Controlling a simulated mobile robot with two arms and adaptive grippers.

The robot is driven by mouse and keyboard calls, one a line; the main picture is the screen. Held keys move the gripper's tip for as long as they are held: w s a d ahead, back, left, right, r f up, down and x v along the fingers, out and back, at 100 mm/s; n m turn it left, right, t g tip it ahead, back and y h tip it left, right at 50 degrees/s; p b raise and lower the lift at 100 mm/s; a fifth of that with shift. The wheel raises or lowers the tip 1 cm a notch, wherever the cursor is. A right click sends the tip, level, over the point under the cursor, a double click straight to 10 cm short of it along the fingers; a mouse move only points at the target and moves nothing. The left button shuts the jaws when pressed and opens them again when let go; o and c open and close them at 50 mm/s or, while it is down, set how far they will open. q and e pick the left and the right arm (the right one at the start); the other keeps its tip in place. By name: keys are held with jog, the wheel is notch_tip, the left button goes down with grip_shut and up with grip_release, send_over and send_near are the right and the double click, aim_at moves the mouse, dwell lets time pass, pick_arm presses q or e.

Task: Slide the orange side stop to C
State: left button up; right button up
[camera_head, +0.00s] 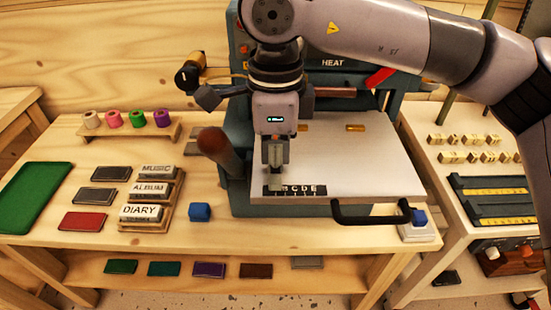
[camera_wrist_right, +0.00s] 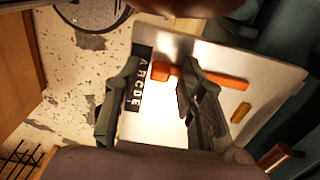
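The orange side stop (camera_wrist_right: 163,73) lies on the pale plate of the heat press, its bar running behind one finger of my right gripper (camera_wrist_right: 160,66). Its squared end is between the open fingers, with a gap visible at each side. A black letter scale (camera_wrist_right: 139,84) marked A to E runs beside it; the stop's end is level with about B. In the head view my right gripper (camera_head: 276,180) points down over the scale (camera_head: 312,190) and hides the A end and most of the stop. My left gripper is not in view.
The press plate (camera_head: 370,165) has a black front handle (camera_head: 370,214) and two small orange-yellow pieces at its back. A brown-handled lever (camera_head: 215,148) stands left of it. A blue block (camera_head: 200,212) and stamp rack (camera_head: 152,200) are further left.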

grip_shut()
dwell(0.3)
dwell(0.5)
